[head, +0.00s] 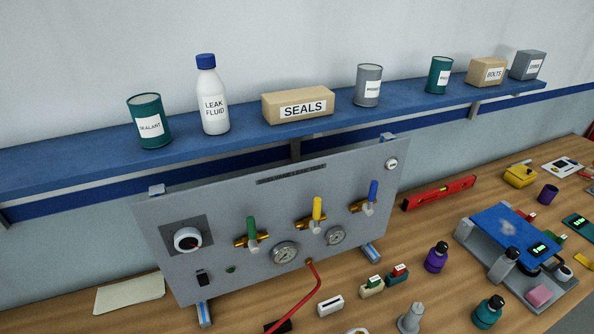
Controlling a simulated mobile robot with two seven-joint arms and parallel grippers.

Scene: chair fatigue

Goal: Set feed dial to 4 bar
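A grey upright panel (215,225) stands tilted back on the wooden bench. A round white knob with a dark face and a red mark (188,239) sits on a darker square plate at its left; it looks like the feed dial, but its scale is too small to read. Two round gauges (285,252) (336,235) sit low on the panel; their readings cannot be made out. Valves with green (251,230), yellow (317,209) and blue (373,192) handles run across the panel. Neither of my grippers is in view.
A red hose (316,290) hangs from the panel onto the bench. A blue shelf (240,141) with cans and boxes runs above the panel. Small parts, a red level (439,193) and a blue-topped fixture (497,226) occupy the bench's right side. The space before the knob looks clear.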

